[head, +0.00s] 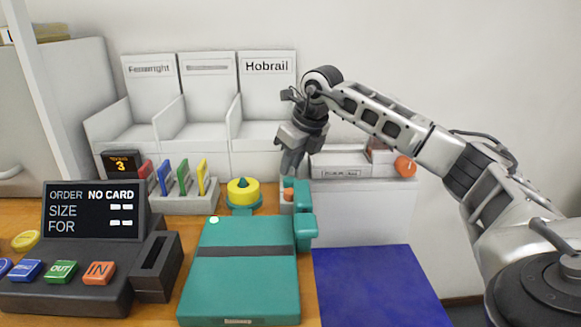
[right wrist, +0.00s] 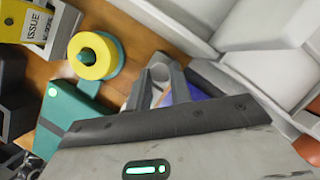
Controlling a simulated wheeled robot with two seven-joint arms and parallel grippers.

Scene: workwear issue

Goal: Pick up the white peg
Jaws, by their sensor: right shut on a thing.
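My right gripper (head: 291,163) reaches down from the right, behind the teal machine (head: 245,283). In the right wrist view its fingers (right wrist: 157,88) are closed around a small pale, round-ended thing (right wrist: 159,73), which looks like the white peg. In the head view the peg cannot be made out clearly at the fingertips. Small orange pieces (head: 288,194) show just below the fingers, beside the teal upright part of the machine. My left gripper is not in view.
A yellow ring (head: 243,190) sits on a teal base left of the gripper. A rack holds several coloured cards (head: 183,178). Labelled white bins (head: 208,95) stand behind. A dark order terminal (head: 70,265) is at left. A blue mat (head: 378,290) lies clear at right.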

